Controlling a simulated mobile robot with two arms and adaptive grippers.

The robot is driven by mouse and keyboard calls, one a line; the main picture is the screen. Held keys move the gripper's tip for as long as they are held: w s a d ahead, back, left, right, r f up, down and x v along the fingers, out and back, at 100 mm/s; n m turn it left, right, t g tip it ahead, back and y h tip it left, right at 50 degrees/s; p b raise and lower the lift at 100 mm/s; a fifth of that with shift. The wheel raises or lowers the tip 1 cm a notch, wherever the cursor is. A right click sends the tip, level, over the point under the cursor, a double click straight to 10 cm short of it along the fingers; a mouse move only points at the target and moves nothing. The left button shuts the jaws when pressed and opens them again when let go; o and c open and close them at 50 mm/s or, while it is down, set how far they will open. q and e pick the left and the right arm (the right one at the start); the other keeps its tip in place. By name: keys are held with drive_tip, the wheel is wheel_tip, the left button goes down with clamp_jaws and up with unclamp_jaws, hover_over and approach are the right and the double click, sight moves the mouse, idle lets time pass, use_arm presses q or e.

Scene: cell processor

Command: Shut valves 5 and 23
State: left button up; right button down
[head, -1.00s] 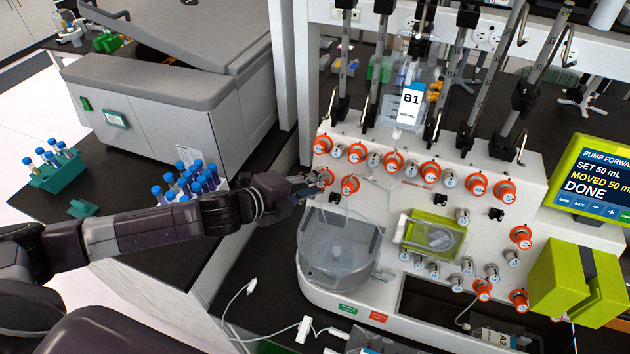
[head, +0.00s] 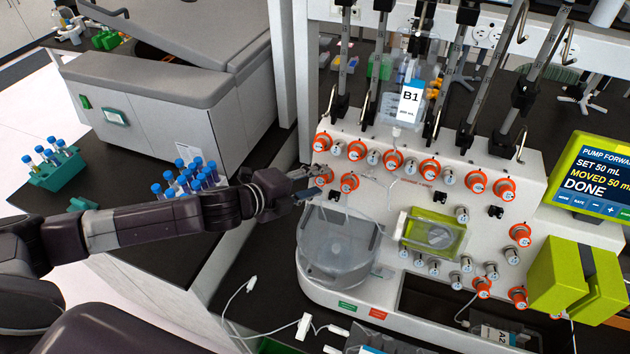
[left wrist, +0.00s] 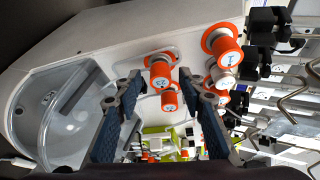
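The white cell processor (head: 400,290) carries several orange-and-white valve knobs. My left gripper (head: 314,183) is at its left end, by the leftmost lower orange valve (head: 324,176). In the left wrist view my left gripper (left wrist: 165,112) has its fingers spread apart with nothing clamped between them. Just beyond the fingertips is an orange valve (left wrist: 160,72) with a two-digit label that seems to be 23. Another orange valve (left wrist: 169,99) lies past it. A valve marked 1 (left wrist: 222,46) is up to the right. I cannot read which valve is 5. My right gripper is out of view.
A clear round chamber (head: 337,245) sits just below the left gripper. Metal poles with black clamps and the B1 bag (head: 410,102) rise behind the valves. A rack of blue-capped tubes (head: 187,177) stands near my left arm. A green pump screen (head: 592,180) is at right.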

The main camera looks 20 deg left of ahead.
use_arm(q)
drive_tip(key=shift+s+a, duration=0.1)
drive_tip(key=shift+s, duration=0.05)
drive_tip(key=v, duration=1.1)
drive_tip(key=shift+s+r, duration=0.2)
drive_tip(key=shift+r, duration=0.05)
drive_tip(key=shift+a, duration=0.1)
